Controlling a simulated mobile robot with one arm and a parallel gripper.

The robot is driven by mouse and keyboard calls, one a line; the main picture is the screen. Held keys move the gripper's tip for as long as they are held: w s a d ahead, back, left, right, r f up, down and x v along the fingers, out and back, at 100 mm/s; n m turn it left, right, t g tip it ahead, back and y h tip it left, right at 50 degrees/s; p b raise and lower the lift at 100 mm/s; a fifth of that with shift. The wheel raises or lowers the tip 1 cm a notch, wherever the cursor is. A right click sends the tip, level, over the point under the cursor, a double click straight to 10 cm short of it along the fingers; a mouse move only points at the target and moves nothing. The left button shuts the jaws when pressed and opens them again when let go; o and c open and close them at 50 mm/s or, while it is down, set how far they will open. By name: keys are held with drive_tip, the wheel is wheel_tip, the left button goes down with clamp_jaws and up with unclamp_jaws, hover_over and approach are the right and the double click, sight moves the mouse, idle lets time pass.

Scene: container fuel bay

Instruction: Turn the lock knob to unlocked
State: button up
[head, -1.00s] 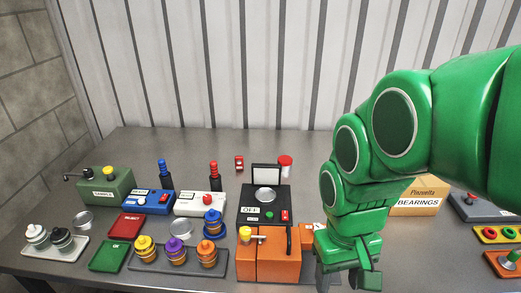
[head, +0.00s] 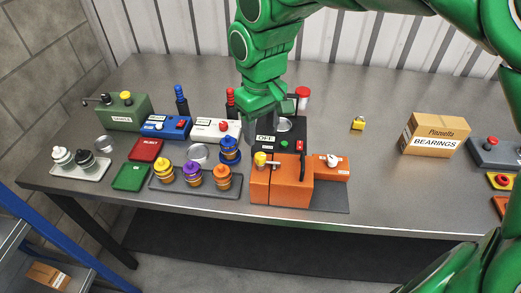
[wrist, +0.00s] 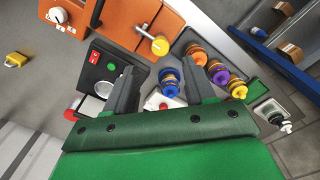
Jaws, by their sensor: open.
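The lock knob (head: 333,160) is a white dial on the low right-hand box of the orange machine (head: 289,187). It also shows at the top left of the wrist view (wrist: 57,15), with small marks around it that I cannot read. My gripper (head: 264,132) is above the black unit behind the orange machine, left of the knob and apart from it. In the wrist view my gripper (wrist: 158,85) has its two grey fingers spread, with nothing held between them.
The machine also has a black handle and a yellow-capped lever (head: 261,159). A black scale-like unit (head: 293,138), a white box (head: 214,130) and colored jars stand nearby. A yellow padlock (head: 358,123) and a bearings carton (head: 436,134) are at right, with bare table between.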

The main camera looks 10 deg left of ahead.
sight(260, 155)
drive_tip(key=shift+a+f, duration=0.1)
drive_tip(key=shift+f, duration=3.8)
clamp_jaws()
